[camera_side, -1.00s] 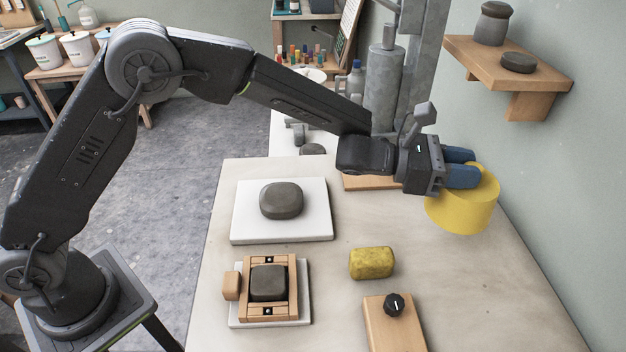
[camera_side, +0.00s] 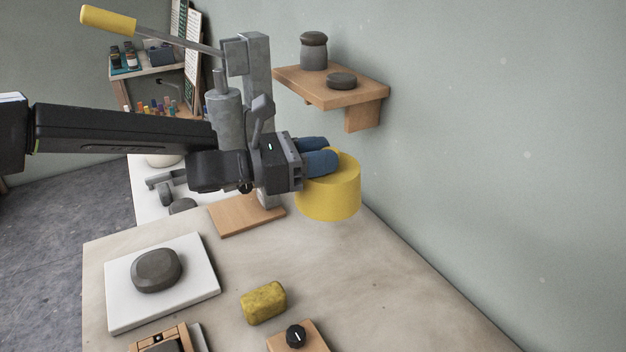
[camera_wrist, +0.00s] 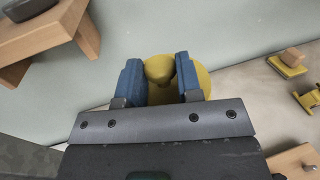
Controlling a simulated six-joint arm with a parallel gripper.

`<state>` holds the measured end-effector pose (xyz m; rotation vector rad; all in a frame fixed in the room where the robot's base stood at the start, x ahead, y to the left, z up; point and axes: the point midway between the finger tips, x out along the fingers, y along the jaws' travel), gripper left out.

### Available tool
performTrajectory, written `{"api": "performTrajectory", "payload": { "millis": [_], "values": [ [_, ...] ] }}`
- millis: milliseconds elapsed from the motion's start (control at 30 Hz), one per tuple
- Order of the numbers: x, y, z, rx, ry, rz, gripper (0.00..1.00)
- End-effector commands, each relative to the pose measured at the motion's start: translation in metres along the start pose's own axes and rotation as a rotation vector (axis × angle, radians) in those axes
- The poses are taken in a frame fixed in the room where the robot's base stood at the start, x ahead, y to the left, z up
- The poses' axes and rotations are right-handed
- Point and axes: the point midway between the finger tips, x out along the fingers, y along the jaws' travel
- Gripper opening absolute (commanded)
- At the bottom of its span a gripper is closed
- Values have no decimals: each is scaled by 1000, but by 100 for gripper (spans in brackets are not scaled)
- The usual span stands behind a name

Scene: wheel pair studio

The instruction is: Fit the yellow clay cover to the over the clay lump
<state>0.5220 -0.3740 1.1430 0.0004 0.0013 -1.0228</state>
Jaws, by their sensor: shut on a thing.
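The yellow cover (camera_side: 330,192) is a round drum-like piece. My gripper (camera_side: 331,152) is shut on its top and holds it in the air near the wall side of the table. In the wrist view the blue fingers of my gripper (camera_wrist: 159,62) stand on both sides of a yellow knob on the cover (camera_wrist: 203,80). A dark grey, rounded clay lump (camera_side: 157,270) sits on a white board (camera_side: 122,315) at the left, well apart from the cover. Another dark lump in a wooden frame (camera_side: 160,335) is cut off by the bottom edge.
A yellow sponge-like block (camera_side: 263,302) lies in the middle front. A wooden base with a black knob (camera_side: 296,336) is beside it. A press with a yellow lever (camera_side: 108,20) stands behind my gripper. A wall shelf (camera_side: 335,90) juts out above the cover.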

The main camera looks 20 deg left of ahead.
Motion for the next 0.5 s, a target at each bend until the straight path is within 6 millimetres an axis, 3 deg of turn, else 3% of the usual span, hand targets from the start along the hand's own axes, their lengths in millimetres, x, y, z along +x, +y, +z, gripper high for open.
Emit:
{"api": "performTrajectory", "payload": {
  "millis": [133,367,500],
  "values": [
    [0,-1,33,5,-7,-2,8],
    [-43,27,34,16,-4,9,8],
    [-82,45,36,27,-4,14,8]
  ]
}}
